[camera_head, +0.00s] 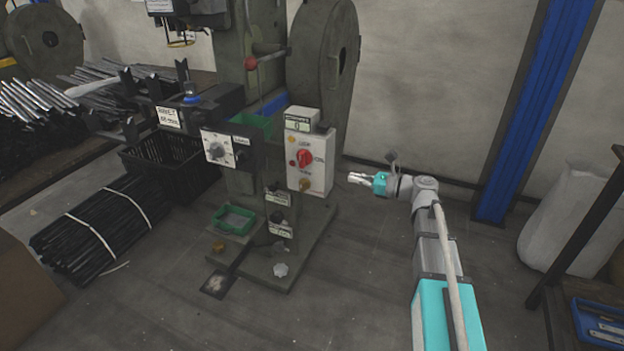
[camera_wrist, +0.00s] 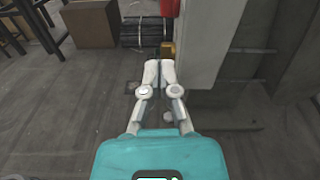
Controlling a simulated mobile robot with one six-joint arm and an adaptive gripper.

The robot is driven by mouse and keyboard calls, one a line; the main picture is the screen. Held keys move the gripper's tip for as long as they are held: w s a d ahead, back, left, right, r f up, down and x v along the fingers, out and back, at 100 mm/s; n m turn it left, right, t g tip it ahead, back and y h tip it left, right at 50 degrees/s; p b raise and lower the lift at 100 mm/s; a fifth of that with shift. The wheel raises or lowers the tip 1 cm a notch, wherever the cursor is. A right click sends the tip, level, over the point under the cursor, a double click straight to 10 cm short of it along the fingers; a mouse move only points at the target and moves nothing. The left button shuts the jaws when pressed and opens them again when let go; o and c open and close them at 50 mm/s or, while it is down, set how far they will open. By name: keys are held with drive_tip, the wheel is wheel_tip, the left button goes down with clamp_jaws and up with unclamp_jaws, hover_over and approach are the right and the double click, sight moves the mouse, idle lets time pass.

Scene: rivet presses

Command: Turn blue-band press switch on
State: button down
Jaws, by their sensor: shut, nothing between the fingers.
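The press (camera_head: 320,75) is dark green-grey, with a blue band (camera_head: 272,104) partly visible behind its control box. A red part (camera_wrist: 172,28) sticks out at that panel's left edge. Which way the switch is turned is unclear.
A black crate (camera_head: 165,165) and a strapped rod bundle (camera_head: 95,228) are farther left. A blue column (camera_head: 535,110) and white sack (camera_head: 567,220) are at right. Floor around my arm is clear.

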sight(304, 167)
drive_tip(key=shift+w+d+f+m, duration=0.1)
drive_tip(key=shift+w+d+m, duration=0.1)
drive_tip(key=shift+w+m, duration=0.1)
drive_tip(key=shift+a, duration=0.15)
drive_tip(key=x, duration=1.3)
drive_tip(key=shift+w+a+r, duration=0.2)
drive_tip(key=shift+a+r, duration=0.05)
drive_tip(key=shift+a, duration=0.1)
drive_tip(key=shift+f+b, duration=0.1)
drive_tip(key=shift+b, duration=0.2)
drive_tip(key=shift+a+f+b, duration=0.2)
drive_tip(key=shift+f+b, duration=0.1)
drive_tip(key=shift+w, duration=0.1)
